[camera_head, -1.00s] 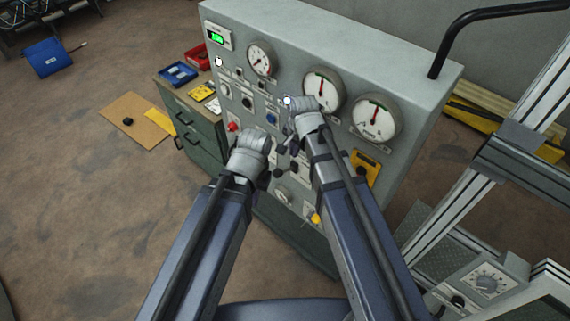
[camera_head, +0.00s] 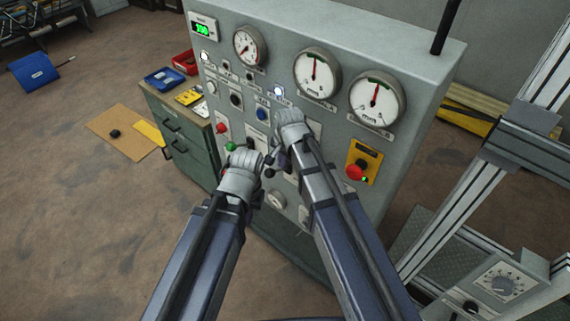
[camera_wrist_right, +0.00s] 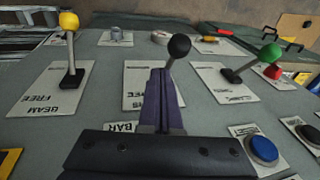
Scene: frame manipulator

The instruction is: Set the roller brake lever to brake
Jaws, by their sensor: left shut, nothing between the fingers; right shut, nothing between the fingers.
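In the right wrist view a black-knobbed lever (camera_wrist_right: 179,46) stands on a white label plate (camera_wrist_right: 134,85), its lettering partly hidden; I cannot confirm that it is the roller brake lever. My right gripper (camera_wrist_right: 163,76) is shut and empty, its dark fingers overlapping the lever's foot in this view; I cannot tell whether they touch. In the head view my right gripper (camera_head: 284,128) is in front of the panel, hiding part of it. My left gripper (camera_head: 247,160) is shut and empty, lower and to the left, near the green knob (camera_head: 230,147).
A yellow-knobbed lever (camera_wrist_right: 70,45) and a green-knobbed lever (camera_wrist_right: 259,60) flank the black one. A blue button (camera_wrist_right: 262,149) is close by. The grey panel (camera_head: 290,38) also carries dials and a red emergency button (camera_head: 355,172). A green cabinet (camera_head: 190,140) stands at left.

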